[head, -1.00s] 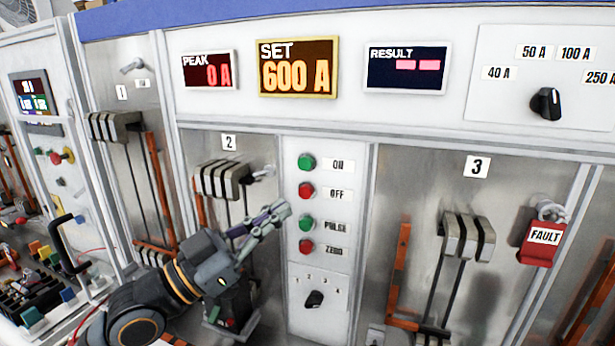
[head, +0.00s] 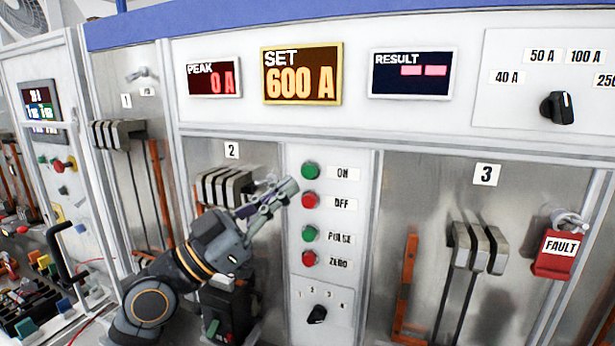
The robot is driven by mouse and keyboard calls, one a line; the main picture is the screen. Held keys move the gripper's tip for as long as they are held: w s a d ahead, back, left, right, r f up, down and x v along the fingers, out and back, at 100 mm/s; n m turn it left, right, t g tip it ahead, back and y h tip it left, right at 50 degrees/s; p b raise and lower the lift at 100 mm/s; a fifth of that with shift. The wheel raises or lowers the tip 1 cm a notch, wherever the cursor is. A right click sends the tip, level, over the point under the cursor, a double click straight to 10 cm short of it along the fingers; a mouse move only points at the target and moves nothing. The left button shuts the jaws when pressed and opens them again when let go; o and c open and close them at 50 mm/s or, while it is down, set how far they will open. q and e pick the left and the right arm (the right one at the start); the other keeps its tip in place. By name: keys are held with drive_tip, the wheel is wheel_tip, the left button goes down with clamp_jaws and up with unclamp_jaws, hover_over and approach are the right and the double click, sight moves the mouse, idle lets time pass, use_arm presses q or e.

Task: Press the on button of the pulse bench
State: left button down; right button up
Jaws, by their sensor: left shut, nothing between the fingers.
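The on button (head: 311,170) is the green top button in the panel column (head: 345,265) of the pulse bench, beside the label ON. Below it are the red OFF button (head: 310,200), the green PULSE button (head: 310,234) and the red ZERO button (head: 309,259). My left gripper (head: 291,187) is shut and empty. Its fingertips point up and right, and in the picture they are just left of and below the on button. I cannot tell whether they touch the panel. The on button is fully visible. My right gripper is not in view.
The SET display (head: 301,74) reads 600 A and the PEAK display (head: 214,78) reads 0 A. Breaker clamps (head: 222,188) in bay 2 stand behind my gripper. A red FAULT padlock (head: 556,256) hangs in bay 3.

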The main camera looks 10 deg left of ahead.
sight(309, 172)
use_arm(q)
drive_tip(key=w, duration=0.2)
drive_tip(key=w+d+b, duration=0.1)
drive_tip(key=w, duration=0.2)
drive_tip(key=shift+w, duration=0.15)
idle(1.3)
drive_tip(key=shift+w+d+b, duration=0.2)
drive_tip(key=shift+w+b, duration=0.15)
drive_tip(key=shift+w, duration=0.05)
drive_tip(key=shift+a, duration=0.1)
drive_tip(key=shift+w+d, duration=0.2)
idle(0.4)
